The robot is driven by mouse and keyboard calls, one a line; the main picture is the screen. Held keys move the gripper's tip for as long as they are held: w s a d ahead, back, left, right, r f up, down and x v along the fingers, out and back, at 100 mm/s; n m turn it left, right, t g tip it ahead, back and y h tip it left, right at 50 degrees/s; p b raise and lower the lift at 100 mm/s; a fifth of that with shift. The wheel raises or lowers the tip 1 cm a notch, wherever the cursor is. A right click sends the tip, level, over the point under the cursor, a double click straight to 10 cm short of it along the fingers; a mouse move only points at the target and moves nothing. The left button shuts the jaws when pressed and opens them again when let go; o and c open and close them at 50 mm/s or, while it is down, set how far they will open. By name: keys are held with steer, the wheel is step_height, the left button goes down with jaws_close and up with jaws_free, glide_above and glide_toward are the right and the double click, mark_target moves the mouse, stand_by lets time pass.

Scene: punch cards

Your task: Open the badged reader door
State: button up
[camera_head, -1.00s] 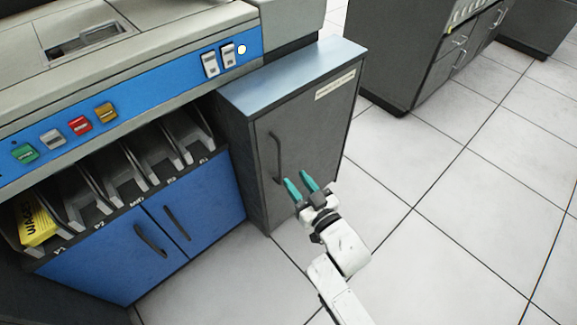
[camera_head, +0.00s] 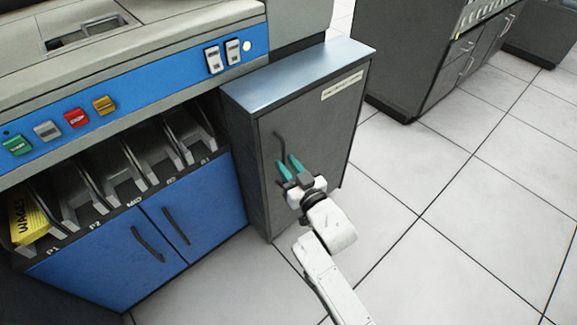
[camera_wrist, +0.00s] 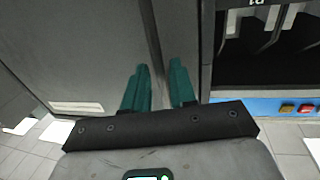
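The reader door is the dark grey front (camera_head: 325,125) of the cabinet beside the blue-banded machine. It looks shut, and a small light label plate (camera_head: 342,86) sits near its top right. Its dark upright handle (camera_head: 277,150) is near the door's left edge, with the lower part hidden behind my gripper. My gripper (camera_head: 287,163) has its two teal fingers apart at the handle's lower part. In the wrist view the open fingers (camera_wrist: 160,78) point at the cabinet front, with a narrow upright strip or edge between them. I cannot tell whether the fingers touch the handle.
Blue doors (camera_head: 180,240) with two dark handles stand to the left, below card pockets. A yellow card deck (camera_head: 28,220) lies in the leftmost pocket. Another dark cabinet (camera_head: 412,65) stands at the back right. The tiled floor (camera_head: 470,220) to the right is clear.

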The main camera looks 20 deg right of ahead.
jaws_close()
stand_by(0.4)
